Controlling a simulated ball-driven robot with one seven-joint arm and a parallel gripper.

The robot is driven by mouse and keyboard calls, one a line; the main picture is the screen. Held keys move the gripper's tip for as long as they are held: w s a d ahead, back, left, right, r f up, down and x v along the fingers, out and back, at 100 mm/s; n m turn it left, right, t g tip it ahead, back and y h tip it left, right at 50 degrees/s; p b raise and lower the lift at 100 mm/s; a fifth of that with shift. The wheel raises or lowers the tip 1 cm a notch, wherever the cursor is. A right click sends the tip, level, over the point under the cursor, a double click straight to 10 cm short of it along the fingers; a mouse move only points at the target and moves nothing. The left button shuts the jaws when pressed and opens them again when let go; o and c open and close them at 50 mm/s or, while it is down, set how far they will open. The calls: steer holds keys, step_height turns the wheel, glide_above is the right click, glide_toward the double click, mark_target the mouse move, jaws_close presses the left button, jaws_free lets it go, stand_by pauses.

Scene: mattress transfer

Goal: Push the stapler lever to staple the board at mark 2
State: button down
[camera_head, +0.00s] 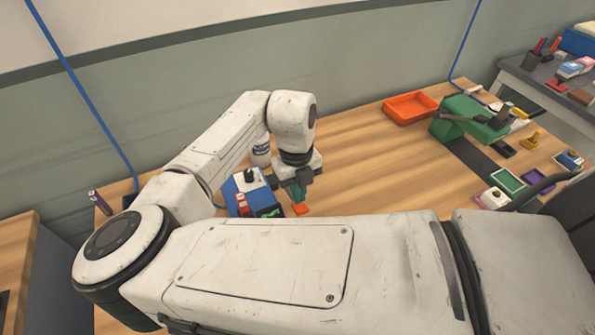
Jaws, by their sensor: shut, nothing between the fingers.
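A green machine (470,122) with a dark lever (480,117) stands at the back right of the wooden table; it looks like the stapler. A long dark strip (474,157) lies beneath and in front of it. I cannot make out the board or mark 2. My gripper (299,203) points down near the middle of the table, beside a blue box, well left of the green machine. It is shut and empty. My own arm hides much of the near table.
An orange tray (411,107) stands at the back. Green (508,181) and purple (538,177) trays lie at the right. Bare wood (385,160) lies between my gripper and the green machine.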

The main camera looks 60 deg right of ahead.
mark_target(304, 213)
steer(key=shift+s+f, duration=0.1)
steer(key=shift+f, duration=0.8)
steer(key=f+t+b, duration=0.1)
steer(key=s+f+t+h+b, duration=0.1)
steer(key=f+b, duration=0.1)
steer(key=a+f+t+h+b, duration=0.1)
steer(key=b, duration=0.1)
steer(key=shift+s+f, duration=0.15)
steer(key=shift+f, duration=0.15)
steer(key=shift+f+b, duration=0.45)
steer(key=shift+b, duration=0.15)
steer(key=shift+s+a, duration=0.1)
steer(key=shift+s, duration=0.05)
steer(key=shift+f, duration=0.15)
